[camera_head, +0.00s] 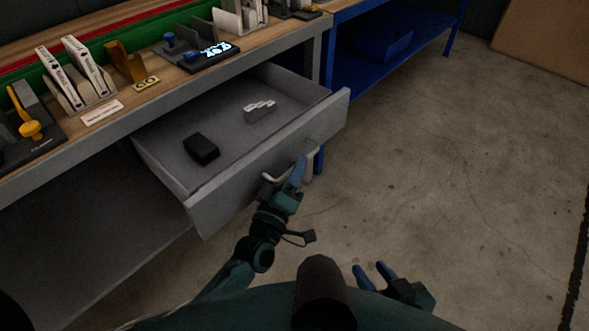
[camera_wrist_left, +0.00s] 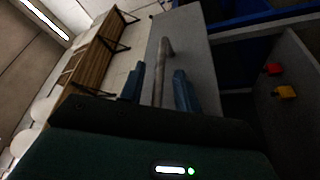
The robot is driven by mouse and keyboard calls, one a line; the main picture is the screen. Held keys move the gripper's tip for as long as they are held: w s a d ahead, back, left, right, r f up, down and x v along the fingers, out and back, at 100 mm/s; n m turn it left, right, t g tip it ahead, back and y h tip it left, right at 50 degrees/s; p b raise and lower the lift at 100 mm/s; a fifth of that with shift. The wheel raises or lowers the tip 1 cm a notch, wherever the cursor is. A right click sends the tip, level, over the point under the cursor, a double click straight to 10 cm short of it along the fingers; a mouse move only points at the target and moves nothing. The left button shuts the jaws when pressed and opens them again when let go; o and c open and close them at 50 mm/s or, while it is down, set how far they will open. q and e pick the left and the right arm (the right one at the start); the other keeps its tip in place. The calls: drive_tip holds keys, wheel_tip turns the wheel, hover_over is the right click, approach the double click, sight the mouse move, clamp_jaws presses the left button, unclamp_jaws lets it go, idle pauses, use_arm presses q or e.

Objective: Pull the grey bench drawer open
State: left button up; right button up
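The grey bench drawer (camera_head: 240,165) is pulled out from under the bench, its inside showing. Its bar handle (camera_head: 270,178) is on the front panel, partly covered by my left gripper. My left gripper (camera_head: 297,172) is at this handle. In the left wrist view the two blue fingers (camera_wrist_left: 158,88) stand apart on either side of the handle bar (camera_wrist_left: 163,60), with gaps visible between bar and fingers. My right gripper (camera_head: 375,273) is low in the head view, away from the drawer, with its fingers apart and nothing between them.
A black box (camera_head: 201,149) and a pale grey stepped block (camera_head: 259,111) lie in the drawer. The wooden benchtop (camera_head: 142,97) holds card holders, boxes and a lit display (camera_head: 217,50). A blue shelf unit (camera_head: 372,62) stands right of the bench. The concrete floor (camera_head: 450,170) is clear.

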use_arm(q)
drive_tip(key=v, duration=1.3)
use_arm(e)
drive_tip(key=shift+d, duration=0.1)
